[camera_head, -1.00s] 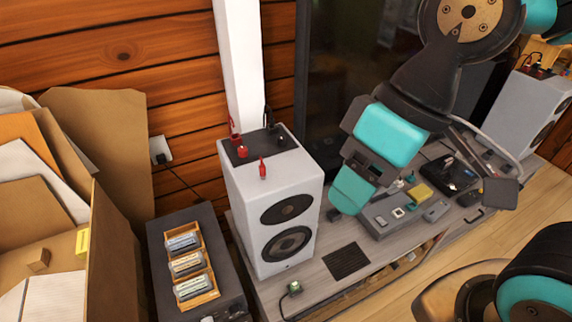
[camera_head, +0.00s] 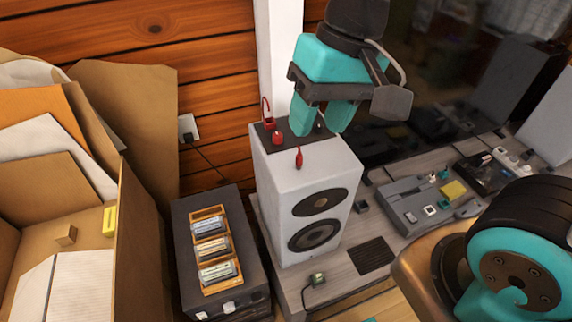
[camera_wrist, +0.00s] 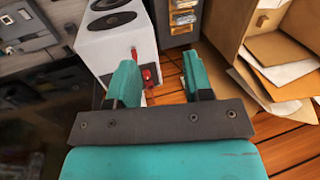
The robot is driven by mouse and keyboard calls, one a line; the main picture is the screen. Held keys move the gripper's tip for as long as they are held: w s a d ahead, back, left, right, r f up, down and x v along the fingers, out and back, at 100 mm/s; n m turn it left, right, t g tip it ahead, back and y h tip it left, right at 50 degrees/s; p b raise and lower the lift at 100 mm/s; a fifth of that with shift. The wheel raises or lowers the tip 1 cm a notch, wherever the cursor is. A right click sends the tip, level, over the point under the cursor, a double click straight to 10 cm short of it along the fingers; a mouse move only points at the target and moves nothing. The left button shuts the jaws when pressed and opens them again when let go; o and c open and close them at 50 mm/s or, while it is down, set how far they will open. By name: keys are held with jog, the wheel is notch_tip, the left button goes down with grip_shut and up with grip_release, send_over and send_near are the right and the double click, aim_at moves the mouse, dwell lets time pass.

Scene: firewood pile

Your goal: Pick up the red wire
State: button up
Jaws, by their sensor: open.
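The red wire (camera_head: 267,112) stands up at the back of the white speaker's (camera_head: 290,200) top, with red plugs (camera_head: 278,138) near it and one at the front edge. In the wrist view the red parts (camera_wrist: 146,74) show just right of my left-hand finger. My gripper (camera_head: 320,128) is open and empty above the right part of the speaker top. Its teal fingers point down, to the right of the red plugs. The black wire by the terminals is mostly hidden behind my fingers.
A dark box with a wooden cassette rack (camera_head: 210,248) stands left of the speaker. A cardboard box (camera_head: 130,235) with papers is at far left. A grey game console (camera_head: 420,200) sits on the bench, right of the speaker. A dark screen (camera_head: 440,80) stands behind the bench.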

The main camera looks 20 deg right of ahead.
jog(key=w+d+f+m+h+b, duration=0.1)
jog(key=w+d+f+m+h, duration=0.15)
jog(key=w+m, duration=1.05)
jog(key=m+p, duration=0.1)
jog(key=m, duration=0.1)
send_near(300, 152)
jog(key=f, duration=0.5)
jog(key=shift+a+f, duration=0.15)
jog(key=shift+a, duration=0.15)
jog(key=shift+w+d+f+p, duration=0.1)
jog(key=shift+f+p, duration=0.2)
jog(key=shift+f, duration=1.05)
jog(key=shift+d+f+p, duration=0.1)
jog(key=shift+f+p, duration=0.2)
jog(key=shift+f, duration=1.05)
grip_shut()
